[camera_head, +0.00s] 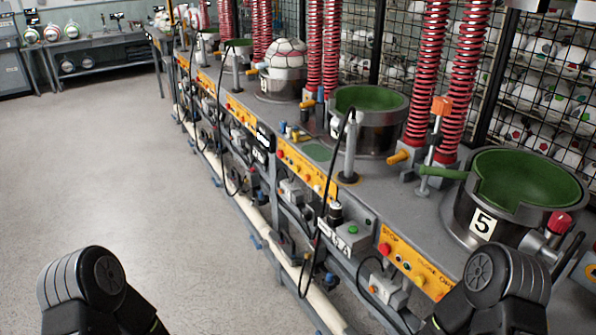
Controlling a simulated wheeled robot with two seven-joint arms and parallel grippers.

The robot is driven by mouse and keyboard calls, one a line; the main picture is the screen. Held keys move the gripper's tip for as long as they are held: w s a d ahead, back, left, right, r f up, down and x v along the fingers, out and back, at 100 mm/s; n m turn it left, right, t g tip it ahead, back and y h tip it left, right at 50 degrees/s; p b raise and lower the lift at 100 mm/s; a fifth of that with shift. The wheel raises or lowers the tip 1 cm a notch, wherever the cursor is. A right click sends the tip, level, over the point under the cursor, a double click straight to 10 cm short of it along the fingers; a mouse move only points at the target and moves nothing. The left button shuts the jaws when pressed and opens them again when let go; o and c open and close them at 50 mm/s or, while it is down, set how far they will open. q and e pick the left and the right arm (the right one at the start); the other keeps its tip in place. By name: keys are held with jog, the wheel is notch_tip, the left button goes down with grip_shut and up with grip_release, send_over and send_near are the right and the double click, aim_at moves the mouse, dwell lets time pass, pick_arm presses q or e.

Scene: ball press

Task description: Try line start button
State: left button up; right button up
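A yellow control panel (408,265) sits on the front edge of the bench below the press marked 5 (482,224). It carries a red button (385,247), small dark knobs and a yellow button (420,280); its lettering is too small to read surely. A green button (352,229) sits on a grey box left of and below this panel. More yellow panels (305,168) run along the bench. I cannot tell which button is the line start one. Only dark rounded links of my two arms show at the bottom left and bottom right; neither gripper is in view.
The long grey bench (385,190) carries several presses with green bowls (370,98) and red springs (430,70). A white ball (286,53) sits in one press. Black cables (312,235) hang in front. Open grey floor (130,170) lies left; a wire mesh stands behind.

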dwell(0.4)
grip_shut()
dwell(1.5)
